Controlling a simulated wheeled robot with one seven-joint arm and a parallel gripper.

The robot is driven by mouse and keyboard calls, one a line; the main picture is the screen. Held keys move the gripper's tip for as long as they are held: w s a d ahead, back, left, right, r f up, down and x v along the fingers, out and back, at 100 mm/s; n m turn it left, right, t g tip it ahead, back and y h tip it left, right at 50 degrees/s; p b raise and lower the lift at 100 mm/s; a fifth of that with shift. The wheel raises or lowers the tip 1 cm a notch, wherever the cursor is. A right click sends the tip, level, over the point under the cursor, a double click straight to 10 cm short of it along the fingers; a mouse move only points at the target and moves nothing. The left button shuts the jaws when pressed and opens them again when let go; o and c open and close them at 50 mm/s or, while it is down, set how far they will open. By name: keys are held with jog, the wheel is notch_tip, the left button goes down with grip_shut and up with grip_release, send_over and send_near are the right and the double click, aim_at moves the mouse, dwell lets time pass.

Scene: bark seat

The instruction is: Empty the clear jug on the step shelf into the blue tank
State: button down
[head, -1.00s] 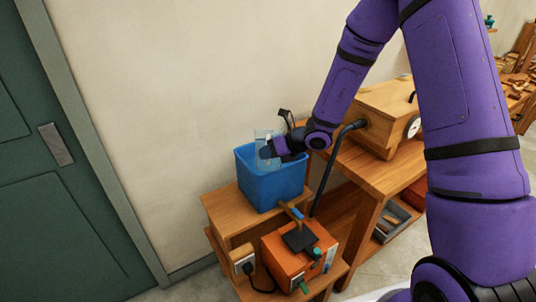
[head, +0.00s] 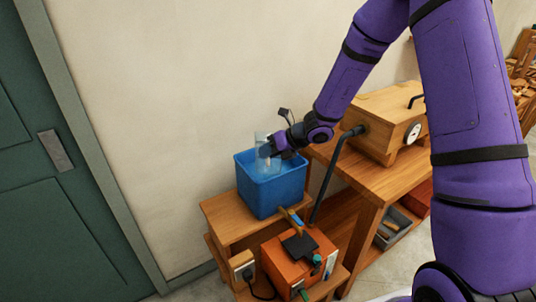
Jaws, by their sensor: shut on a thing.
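The clear jug (head: 262,150) is see-through and stands nearly upright at the rim of the blue tank, its lower part over or inside the opening. My gripper (head: 272,150) is shut on the jug from the right side. The blue tank (head: 272,193) is an open square bin on the upper level of the wooden step shelf (head: 225,212). The tank's inside is mostly hidden, and I cannot tell how much liquid is in the jug or the tank.
An orange box-shaped device (head: 290,268) with a black plate sits on the lower step. A wooden steam box (head: 382,125) with a dial stands on the workbench (head: 365,180) to the right, its black hose running down beside the tank. A green door (head: 60,190) is at left.

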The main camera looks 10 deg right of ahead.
jog(key=shift+w+d+r+m+g+y, duration=0.15)
jog(key=shift+w+r+m+g, duration=0.4)
jog(key=shift+r, duration=0.6)
jog(key=shift+w+d+r+m+g+y, duration=0.1)
jog(key=shift+w+d+r+m+g, duration=0.25)
jog(key=shift+r+g, duration=0.6)
jog(key=shift+w+r+m+g+y, duration=0.15)
jog(key=shift+w+r+m+g, duration=0.25)
jog(key=shift+r, duration=1)
jog(key=shift+w+r, duration=0.15)
jog(key=shift+w, duration=0.15)
jog(key=shift+w+d+r+g, duration=0.2)
jog(key=shift+w+r+g, duration=0.1)
jog(key=shift+w, duration=0.2)
jog(key=shift+w+d+r+m+g+y, duration=0.2)
jog(key=shift+w+r+m+g+y, duration=0.15)
jog(key=shift+w, duration=0.25)
jog(key=shift+w+d+r+m+g+y, duration=0.15)
jog(key=shift+w+r+m+g, duration=0.1)
jog(key=shift+w+r+g, duration=0.25)
jog(key=shift+f+t, duration=0.15)
jog(key=shift+t, duration=0.1)
